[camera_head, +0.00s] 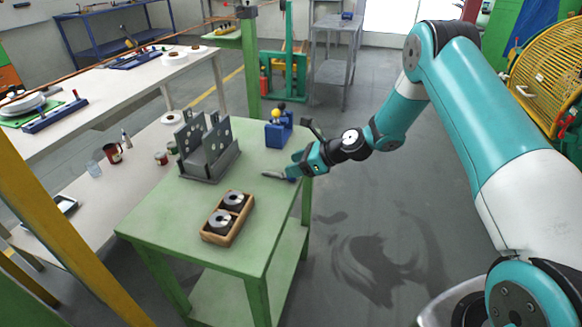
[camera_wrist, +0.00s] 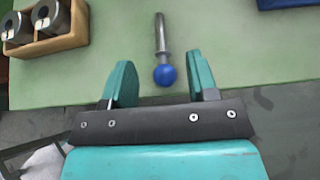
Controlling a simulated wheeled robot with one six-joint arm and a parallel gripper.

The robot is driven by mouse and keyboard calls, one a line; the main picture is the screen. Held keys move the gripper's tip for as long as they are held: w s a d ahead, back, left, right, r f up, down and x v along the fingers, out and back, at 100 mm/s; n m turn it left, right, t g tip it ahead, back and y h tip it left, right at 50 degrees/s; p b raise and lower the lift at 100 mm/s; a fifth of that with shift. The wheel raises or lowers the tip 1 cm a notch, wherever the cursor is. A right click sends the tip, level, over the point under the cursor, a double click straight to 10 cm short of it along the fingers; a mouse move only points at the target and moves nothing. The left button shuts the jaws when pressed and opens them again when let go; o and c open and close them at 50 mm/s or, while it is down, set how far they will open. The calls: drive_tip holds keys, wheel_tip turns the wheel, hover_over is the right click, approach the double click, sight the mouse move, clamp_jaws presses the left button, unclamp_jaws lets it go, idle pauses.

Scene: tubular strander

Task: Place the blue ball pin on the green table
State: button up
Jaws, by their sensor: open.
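The blue ball pin (camera_wrist: 165,72) lies on the green table (camera_wrist: 100,72) near its edge in the wrist view, with its metal shaft pointing away from my gripper. My gripper (camera_wrist: 161,80) is open and empty, its two teal fingers on either side of the ball in the picture. I cannot tell how high the fingers are above the pin. In the head view, my gripper (camera_head: 291,172) is at the right edge of the green table (camera_head: 178,222). The grey pin shaft (camera_head: 273,176) shows just left of the fingers, and the ball is mostly hidden there.
A wooden tray (camera_head: 211,237) with two metal rings stands at the table's front. A grey slotted bracket (camera_head: 208,165) stands left of my gripper. A blue holder (camera_head: 276,136) with yellow and black balls stands behind. The table's front left is clear.

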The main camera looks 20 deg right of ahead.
drive_tip(key=b+v, duration=0.1)
drive_tip(key=v, duration=0.9)
drive_tip(key=s+a+r+n+g+h, duration=0.2)
drive_tip(key=s+a+r+n+g, duration=0.3)
drive_tip(key=s+a+r+n, duration=1.1)
drive_tip(key=s+n+g+h, duration=0.1)
drive_tip(key=s+n+h, duration=0.2)
drive_tip(key=s+n, duration=1.3)
drive_tip(key=shift+s+d+r+g, duration=0.25)
drive_tip(key=shift+d+r+g, duration=0.15)
drive_tip(key=shift+r, duration=0.05)
